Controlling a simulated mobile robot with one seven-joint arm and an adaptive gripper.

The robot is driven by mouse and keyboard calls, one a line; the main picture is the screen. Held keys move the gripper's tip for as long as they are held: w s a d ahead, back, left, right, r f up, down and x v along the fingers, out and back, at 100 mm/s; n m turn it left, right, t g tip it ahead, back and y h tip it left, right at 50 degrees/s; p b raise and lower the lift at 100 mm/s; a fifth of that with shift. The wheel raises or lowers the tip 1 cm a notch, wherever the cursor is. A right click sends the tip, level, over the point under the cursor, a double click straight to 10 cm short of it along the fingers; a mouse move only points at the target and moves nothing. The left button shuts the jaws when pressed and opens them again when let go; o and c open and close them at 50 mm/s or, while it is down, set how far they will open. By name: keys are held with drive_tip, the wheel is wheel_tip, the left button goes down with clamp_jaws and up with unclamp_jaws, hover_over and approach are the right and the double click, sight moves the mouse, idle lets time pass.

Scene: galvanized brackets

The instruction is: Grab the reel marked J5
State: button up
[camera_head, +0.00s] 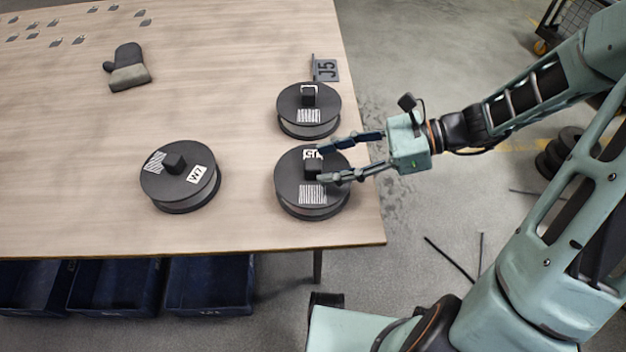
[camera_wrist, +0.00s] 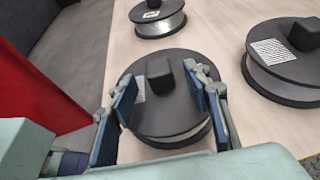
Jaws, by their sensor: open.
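A dark reel (camera_head: 290,190) with a square knob lies near the table's right edge. Its white label (camera_head: 311,154) is partly covered and I cannot read it surely. The same reel (camera_wrist: 180,125) fills the middle of the wrist view. My gripper (camera_head: 323,161) is open over this reel, one finger on each side of its knob (camera_wrist: 160,75); I cannot tell whether they touch it. A second reel (camera_head: 290,104) lies just behind, its label mostly hidden by its knob.
A reel marked W7 (camera_head: 158,190) lies to the left on the table (camera_head: 90,205). A grey mitt (camera_head: 127,68) and several small brackets (camera_head: 56,42) lie farther back. Blue bins (camera_head: 210,285) stand below the table. The table's left front is clear.

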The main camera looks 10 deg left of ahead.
sight(313, 163)
drive_tip(key=b+x, duration=0.1)
drive_tip(key=x, duration=0.3)
drive_tip(key=shift+r, duration=0.1)
drive_tip(key=shift+c, duration=0.4)
clamp_jaws()
